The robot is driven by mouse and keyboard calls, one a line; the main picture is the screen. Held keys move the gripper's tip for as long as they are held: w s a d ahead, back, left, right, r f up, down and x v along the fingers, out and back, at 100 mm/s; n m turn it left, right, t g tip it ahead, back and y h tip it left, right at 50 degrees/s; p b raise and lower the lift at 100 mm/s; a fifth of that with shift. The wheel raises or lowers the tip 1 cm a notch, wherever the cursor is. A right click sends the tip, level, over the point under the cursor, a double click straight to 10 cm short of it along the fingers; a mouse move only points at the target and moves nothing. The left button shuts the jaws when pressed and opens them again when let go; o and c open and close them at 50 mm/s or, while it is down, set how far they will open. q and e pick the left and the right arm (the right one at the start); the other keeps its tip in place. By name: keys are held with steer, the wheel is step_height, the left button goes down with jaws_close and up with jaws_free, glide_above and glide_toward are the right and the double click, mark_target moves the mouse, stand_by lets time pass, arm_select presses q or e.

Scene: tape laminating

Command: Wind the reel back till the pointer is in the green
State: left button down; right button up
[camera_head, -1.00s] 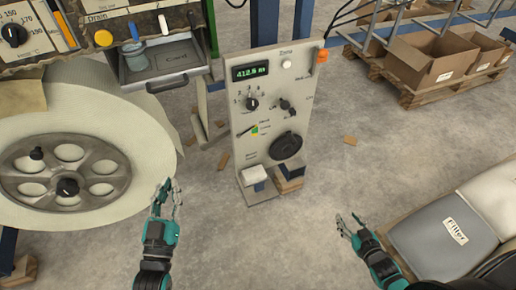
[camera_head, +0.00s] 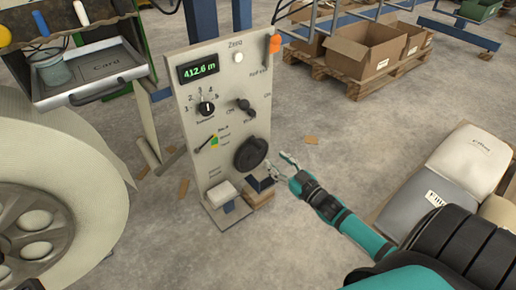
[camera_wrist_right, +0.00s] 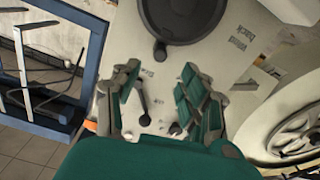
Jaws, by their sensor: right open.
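The reel (camera_head: 75,175), a large cream roll with a grey spoked hub (camera_head: 30,225), stands at the left, cut off by the picture edge. The grey control panel (camera_head: 180,112) stands upright beside it. Its small gauge (camera_head: 214,142) has a green patch and a dark slanted pointer (camera_head: 206,144); exactly where the pointer reads is too small to tell. A black round handwheel (camera_head: 251,154) sits low on the panel. My right gripper (camera_head: 283,167) is open and empty just right of the handwheel. The right wrist view shows the handwheel (camera_wrist_right: 183,15) beyond the open fingers (camera_wrist_right: 160,105). My left gripper is out of view.
The panel's display (camera_head: 199,70) reads about 412.6 m; a selector knob (camera_head: 207,108) and switches are below it. A drawer (camera_head: 95,80) juts out at upper left. Filled sacks (camera_head: 470,165) lie at right, cartons on a pallet (camera_head: 360,85) behind.

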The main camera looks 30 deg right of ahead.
mark_target(258, 146)
steer(key=w+b, duration=0.1)
steer(key=w, duration=0.2)
steer(key=w+b, duration=0.1)
steer(key=w, duration=0.2)
steer(key=w+b, duration=0.1)
steer(key=w, duration=0.2)
steer(key=shift+w+a+f, duration=0.1)
steer(key=shift+w+a, duration=0.1)
steer(key=shift+a, duration=0.15)
steer(key=shift+w, duration=0.4)
jaws_close()
steer(key=shift+a, duration=0.1)
